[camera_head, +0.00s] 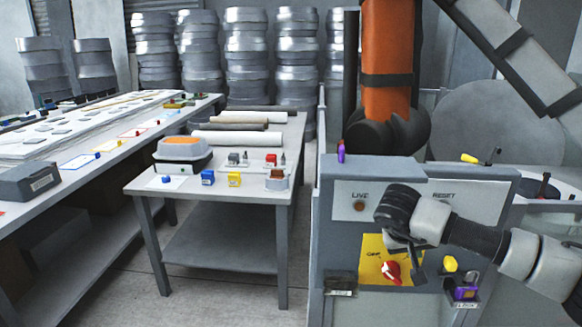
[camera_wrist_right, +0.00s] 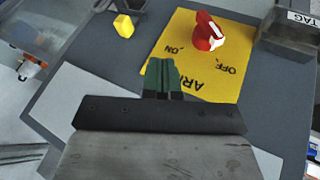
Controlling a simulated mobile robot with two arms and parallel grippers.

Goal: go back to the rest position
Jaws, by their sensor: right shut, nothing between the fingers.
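My right gripper (camera_head: 418,268) is in front of the grey control panel (camera_head: 340,225), in the head view. Its fingers are shut and empty, beside the red rotary switch (camera_head: 391,272) on a yellow plate (camera_head: 372,246). In the right wrist view, the shut green fingertips (camera_wrist_right: 163,78) show over the yellow plate (camera_wrist_right: 185,60), apart from the red switch (camera_wrist_right: 208,30). The plate reads ON and OFF. I cannot tell whether the fingers touch the panel. My left gripper is not in view.
A yellow knob (camera_head: 450,264) and a holder with a purple piece (camera_head: 466,293) are right of the gripper. A TAG tray (camera_head: 341,287) is low on the panel's left. A grey table (camera_head: 262,192) with small parts stands left; clear floor lies between.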

